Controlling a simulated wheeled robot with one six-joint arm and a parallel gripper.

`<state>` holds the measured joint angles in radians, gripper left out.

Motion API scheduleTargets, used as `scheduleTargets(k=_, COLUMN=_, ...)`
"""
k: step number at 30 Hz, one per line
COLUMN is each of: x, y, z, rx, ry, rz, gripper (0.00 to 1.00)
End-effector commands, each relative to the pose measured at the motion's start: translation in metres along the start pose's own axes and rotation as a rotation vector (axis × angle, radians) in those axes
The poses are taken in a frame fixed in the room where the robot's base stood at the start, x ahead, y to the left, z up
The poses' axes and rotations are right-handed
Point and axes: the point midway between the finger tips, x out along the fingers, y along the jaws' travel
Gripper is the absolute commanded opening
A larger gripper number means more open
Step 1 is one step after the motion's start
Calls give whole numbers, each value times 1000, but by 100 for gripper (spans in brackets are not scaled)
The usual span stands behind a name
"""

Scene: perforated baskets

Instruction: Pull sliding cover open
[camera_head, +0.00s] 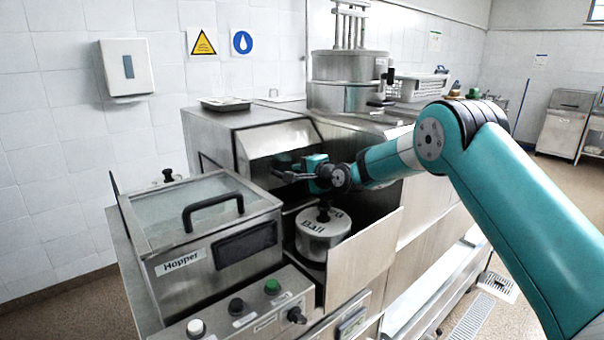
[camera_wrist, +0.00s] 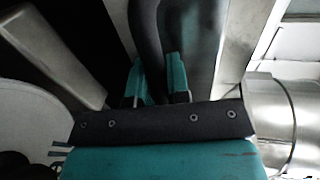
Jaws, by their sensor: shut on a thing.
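A metal cover (camera_head: 278,139) with a sloped front sits over the bay in the middle of the machine. A black bar handle (camera_head: 285,176) shows at its lower front. My gripper (camera_head: 298,170) reaches in from the right and is shut on this handle. In the wrist view, the teal fingers of my gripper (camera_wrist: 155,85) stand on both sides of the dark handle bar (camera_wrist: 146,45). The fingers and arm hide part of the cover's lower edge. The bay below the cover is open at the front.
A lidded metal pot (camera_head: 323,238) stands in the bay below my gripper, beside an upright metal panel (camera_head: 362,258). A hopper (camera_head: 200,250) with a glass lid and black handle is at left. A tall cylinder (camera_head: 345,70) stands behind.

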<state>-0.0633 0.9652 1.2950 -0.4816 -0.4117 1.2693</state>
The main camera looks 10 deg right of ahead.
Motion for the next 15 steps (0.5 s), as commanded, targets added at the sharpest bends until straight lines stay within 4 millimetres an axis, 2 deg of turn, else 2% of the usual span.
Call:
scheduleTargets(k=2, x=0, y=-1, z=-3, rx=-2, ry=8, rz=-2, gripper=0)
scheduleTargets(k=3, x=0, y=-1, z=-3, rx=-2, ry=7, rz=-2, gripper=24)
scheduleTargets(k=6, x=0, y=-1, z=-2, rx=-2, ry=6, rz=-2, gripper=42)
scheduleTargets(k=15, x=-2, y=0, z=-2, rx=-2, ry=4, rz=-1, gripper=42)
